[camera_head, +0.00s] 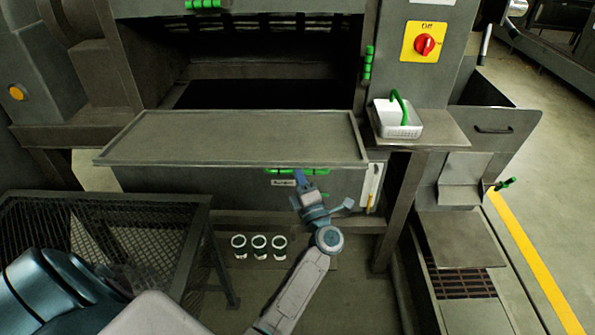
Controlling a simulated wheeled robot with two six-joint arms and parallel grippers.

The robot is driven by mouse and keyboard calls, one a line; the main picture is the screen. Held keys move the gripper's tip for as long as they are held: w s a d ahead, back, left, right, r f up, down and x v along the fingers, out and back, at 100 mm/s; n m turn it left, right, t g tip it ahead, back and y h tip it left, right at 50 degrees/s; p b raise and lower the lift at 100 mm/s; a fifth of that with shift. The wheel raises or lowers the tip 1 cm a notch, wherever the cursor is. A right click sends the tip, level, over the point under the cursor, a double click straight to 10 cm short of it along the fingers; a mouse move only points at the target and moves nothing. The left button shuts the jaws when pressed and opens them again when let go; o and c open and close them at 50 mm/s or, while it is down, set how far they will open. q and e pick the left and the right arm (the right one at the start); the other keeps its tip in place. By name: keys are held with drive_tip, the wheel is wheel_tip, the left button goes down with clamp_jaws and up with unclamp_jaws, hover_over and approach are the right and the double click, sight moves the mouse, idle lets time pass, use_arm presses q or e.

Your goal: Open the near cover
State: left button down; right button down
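The near cover (235,137) looks like a wide grey panel lying about flat, with a raised rim, in front of the machine's dark opening. Below its front edge is a grey front face with a small label and a green handle (318,171). My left gripper (300,176) is at this handle, its blue fingers overlapping the middle of the bar. The fingertips are small and partly hidden, so I cannot tell whether they are closed around it. My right gripper is not in view.
A white basket (396,118) with a green handle stands on a side shelf. A red switch (425,44) on a yellow plate is above it. A mesh bin (150,212) stands at lower left. Several white cups (259,246) are below the front face.

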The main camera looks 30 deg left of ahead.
sight(298, 158)
use_arm(q)
drive_tip(key=shift+w+a+r+p, duration=0.1)
drive_tip(key=shift+r+p, duration=1.4)
drive_tip(key=shift+r, duration=1.05)
drive_tip(key=shift+f, duration=0.1)
drive_tip(key=c, duration=1.4)
unclamp_jaws()
drive_tip(key=shift+f, duration=0.1)
